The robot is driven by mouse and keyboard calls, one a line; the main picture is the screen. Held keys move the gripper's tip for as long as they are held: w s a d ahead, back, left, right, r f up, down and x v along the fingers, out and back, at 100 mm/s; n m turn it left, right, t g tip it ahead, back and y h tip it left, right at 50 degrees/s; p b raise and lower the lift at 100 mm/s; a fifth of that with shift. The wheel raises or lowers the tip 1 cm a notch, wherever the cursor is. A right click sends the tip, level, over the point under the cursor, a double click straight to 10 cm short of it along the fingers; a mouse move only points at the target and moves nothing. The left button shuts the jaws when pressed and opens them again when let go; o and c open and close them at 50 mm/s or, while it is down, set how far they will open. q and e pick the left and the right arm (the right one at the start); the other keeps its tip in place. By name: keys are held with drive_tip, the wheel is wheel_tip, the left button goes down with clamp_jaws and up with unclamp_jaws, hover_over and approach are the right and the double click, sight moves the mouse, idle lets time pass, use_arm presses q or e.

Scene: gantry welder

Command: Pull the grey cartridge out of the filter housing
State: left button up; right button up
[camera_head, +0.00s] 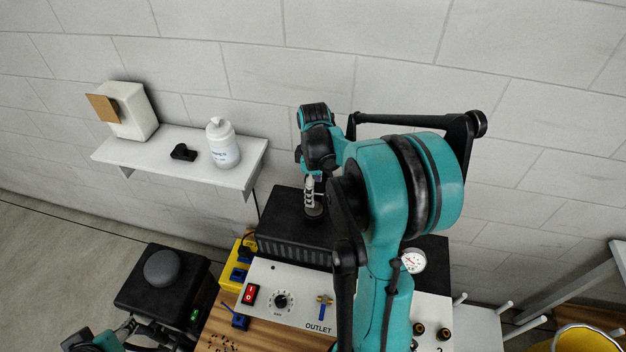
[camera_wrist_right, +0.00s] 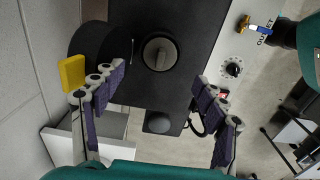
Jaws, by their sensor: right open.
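A grey round cartridge end (camera_wrist_right: 160,53) with a raised grip bar sits in the top of the black housing (camera_wrist_right: 185,25) in the right wrist view. The housing (camera_head: 280,215) also shows in the head view, against the wall. My right gripper (camera_wrist_right: 160,78) is open, its two fingers spread wide on either side of the cartridge and not touching it. In the head view my right gripper (camera_head: 312,205) hangs above the housing top and hides the cartridge. Part of my left gripper (camera_head: 135,328) shows at the bottom left; its jaws are unclear.
A control panel (camera_head: 300,291) with a red switch, knob and OUTLET label stands in front of the housing. A white shelf (camera_head: 180,150) holds a bottle (camera_head: 222,147). A black stand (camera_head: 150,295) with a grey dome is at left. A black cylinder (camera_wrist_right: 88,40) lies wallward.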

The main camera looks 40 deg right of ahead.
wheel_tip(320, 180, down, 8)
drive_tip(key=shift+r+b, duration=0.25)
drive_tip(key=shift+b, duration=0.3)
drive_tip(key=c, duration=1.3)
drive_tip(key=shift+o, duration=0.2)
drive_tip(key=shift+r, duration=0.25)
drive_tip(key=shift+r+p, duration=2.5)
drive_tip(key=shift+r, duration=1)
